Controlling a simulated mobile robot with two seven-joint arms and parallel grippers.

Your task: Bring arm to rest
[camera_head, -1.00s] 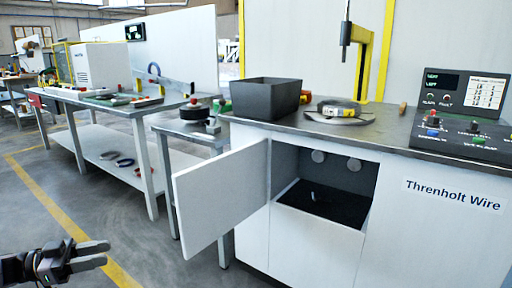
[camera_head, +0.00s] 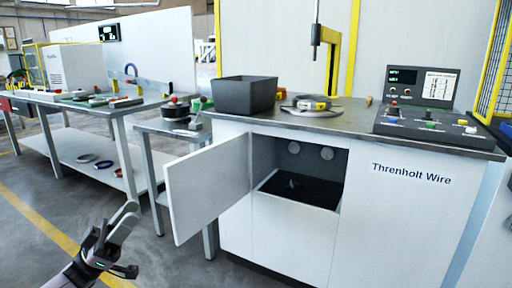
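My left gripper (camera_head: 128,243) is at the lower left of the head view, above the floor and in front of the open cabinet door. Its two fingers are spread apart with nothing between them. It is apart from the door and the tables. My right gripper is not in the head view.
The white cabinet door (camera_head: 207,187) stands swung open toward me. On the cabinet top (camera_head: 350,122) are a dark bin (camera_head: 245,95), a coil (camera_head: 310,105) and a control panel (camera_head: 428,116). A small table (camera_head: 160,128) and a long workbench (camera_head: 60,98) stand left. Floor at lower left is clear.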

